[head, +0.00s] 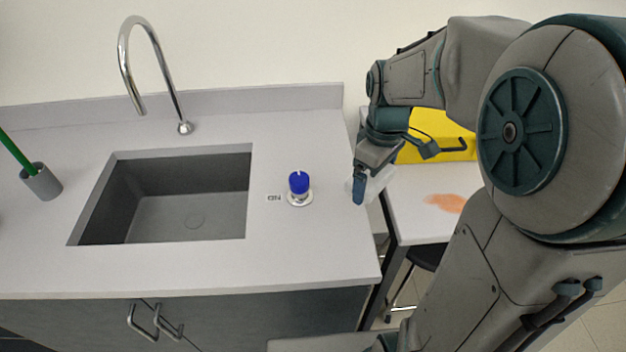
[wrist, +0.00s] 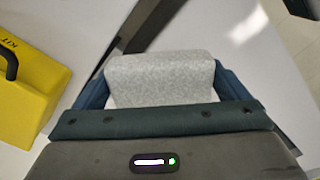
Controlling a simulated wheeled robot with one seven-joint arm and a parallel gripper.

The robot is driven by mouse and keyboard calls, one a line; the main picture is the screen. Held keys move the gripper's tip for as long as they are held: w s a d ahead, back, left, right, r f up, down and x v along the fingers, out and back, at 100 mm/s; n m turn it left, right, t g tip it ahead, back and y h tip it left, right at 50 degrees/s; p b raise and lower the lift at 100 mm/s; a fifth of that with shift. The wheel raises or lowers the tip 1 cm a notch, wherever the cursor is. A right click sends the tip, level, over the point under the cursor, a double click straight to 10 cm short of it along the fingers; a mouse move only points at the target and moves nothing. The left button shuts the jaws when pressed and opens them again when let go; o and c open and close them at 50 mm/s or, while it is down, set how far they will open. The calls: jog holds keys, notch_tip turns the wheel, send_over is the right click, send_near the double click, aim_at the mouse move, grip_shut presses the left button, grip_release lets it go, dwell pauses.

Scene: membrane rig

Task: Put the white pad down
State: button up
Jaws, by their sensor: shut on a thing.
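The white pad (wrist: 160,78) is a pale speckled block between the two blue fingers of my gripper (wrist: 162,88) in the wrist view. The fingers are shut on its left and right sides. In the head view my gripper (head: 359,190) hangs at the right end of the grey counter (head: 330,245), near the gap to the white side table. Only a pale part of the pad shows there, mostly behind the finger. The pad looks held up in the air; its height above the surfaces is hard to tell.
A blue-topped knob (head: 299,184) stands on the counter left of my gripper, beside the sink (head: 190,205) and tap (head: 150,60). The side table (head: 415,215) holds a yellow case (head: 445,140) and an orange stain (head: 446,203). A green-handled brush holder (head: 41,182) stands far left.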

jog(key=p, duration=0.1)
send_over(323, 214)
notch_tip(323, 214, down, 6)
jog(key=shift+f, duration=2.05)
jog(key=shift+f, duration=0.15)
jog(key=o, duration=0.7)
jog(key=shift+c, duration=0.2)
